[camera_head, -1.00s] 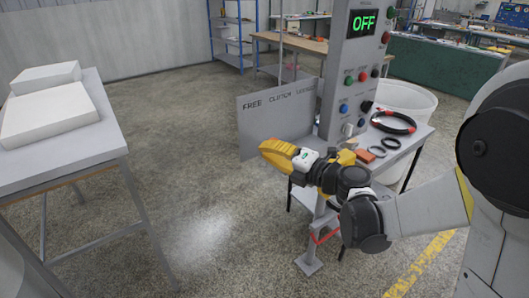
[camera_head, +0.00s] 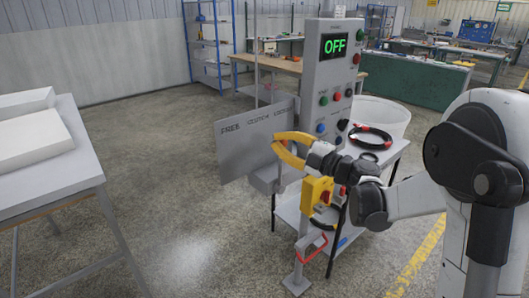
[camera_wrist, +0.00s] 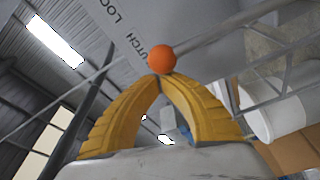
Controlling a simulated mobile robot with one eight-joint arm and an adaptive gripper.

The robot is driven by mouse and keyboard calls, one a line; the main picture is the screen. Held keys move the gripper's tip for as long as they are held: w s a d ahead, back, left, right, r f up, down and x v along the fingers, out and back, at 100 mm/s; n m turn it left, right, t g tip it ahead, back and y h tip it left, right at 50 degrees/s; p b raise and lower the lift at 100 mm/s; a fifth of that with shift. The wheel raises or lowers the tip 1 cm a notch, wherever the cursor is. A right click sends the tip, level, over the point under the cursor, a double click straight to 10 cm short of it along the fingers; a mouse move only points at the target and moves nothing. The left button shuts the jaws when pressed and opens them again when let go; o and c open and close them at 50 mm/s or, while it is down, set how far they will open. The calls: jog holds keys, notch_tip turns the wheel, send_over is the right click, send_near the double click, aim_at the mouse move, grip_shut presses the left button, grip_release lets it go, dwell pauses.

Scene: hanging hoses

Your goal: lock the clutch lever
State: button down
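The clutch lever's orange ball knob (camera_wrist: 161,59) shows in the wrist view, right at my fingertips. I cannot tell whether they touch it, and the lever's shaft is hidden. In the head view I cannot make out the lever. My gripper (camera_head: 275,143) has yellow fingers that arch and meet at their tips, with nothing clear between them. It is in front of the grey plate (camera_head: 235,145) lettered FREE, CLUTCH and LOCKED, near its right half. The wrist view shows the fingertips (camera_wrist: 160,79) together, with the lettered plate (camera_wrist: 195,35) behind the knob.
The grey control column (camera_head: 326,75) with an OFF display and coloured buttons stands just behind my gripper. A yellow box with a red switch (camera_head: 317,192) is below my wrist. A small table (camera_head: 387,157) holds a black-and-red ring. Floor to the left is open, up to a grey table (camera_head: 75,180).

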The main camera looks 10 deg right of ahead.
jog(key=w+d+f+m+t+b, duration=0.1)
jog(key=w+d+f+m+b, duration=0.1)
jog(key=w+d+m, duration=0.5)
jog(key=shift+d+f+t+b, duration=0.4)
jog(key=shift+d, duration=1.3)
